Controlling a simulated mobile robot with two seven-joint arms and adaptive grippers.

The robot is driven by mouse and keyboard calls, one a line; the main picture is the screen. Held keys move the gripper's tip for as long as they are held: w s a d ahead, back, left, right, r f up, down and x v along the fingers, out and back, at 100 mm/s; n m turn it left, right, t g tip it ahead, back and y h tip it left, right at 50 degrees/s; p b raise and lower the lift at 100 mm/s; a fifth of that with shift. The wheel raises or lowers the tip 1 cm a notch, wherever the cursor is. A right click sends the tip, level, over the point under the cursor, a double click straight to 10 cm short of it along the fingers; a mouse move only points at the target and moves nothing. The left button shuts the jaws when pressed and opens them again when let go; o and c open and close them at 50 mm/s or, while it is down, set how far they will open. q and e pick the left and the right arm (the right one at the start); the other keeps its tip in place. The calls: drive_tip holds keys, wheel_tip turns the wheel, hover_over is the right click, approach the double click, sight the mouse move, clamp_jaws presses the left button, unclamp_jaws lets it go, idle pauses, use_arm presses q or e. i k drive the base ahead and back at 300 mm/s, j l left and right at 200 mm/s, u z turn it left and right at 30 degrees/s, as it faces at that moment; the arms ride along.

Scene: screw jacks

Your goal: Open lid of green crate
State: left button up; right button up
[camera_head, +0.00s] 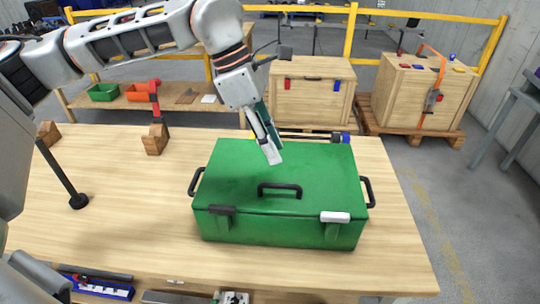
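The green crate (280,229) stands on the wooden workbench with its lid (232,170) down. A black handle (280,188) is on the lid near its front edge. On the front are a black latch (222,210) at the left and a white latch (335,217) at the right; I cannot tell whether they are fastened. Black side handles stick out at both ends. My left gripper (271,154) points down over the back middle of the lid, behind the lid handle. I cannot tell whether its fingertips touch the lid or how far apart they are. My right gripper is not in view.
A wooden block with a red-topped tool (155,137) and a black upright rod (67,180) stand left on the bench (140,205). Dark rods lie behind the green crate. Wooden crates (312,92) stand beyond the bench. The bench between rod and green crate is clear.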

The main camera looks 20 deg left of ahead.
sight(312, 179)
drive_tip(key=k, duration=1)
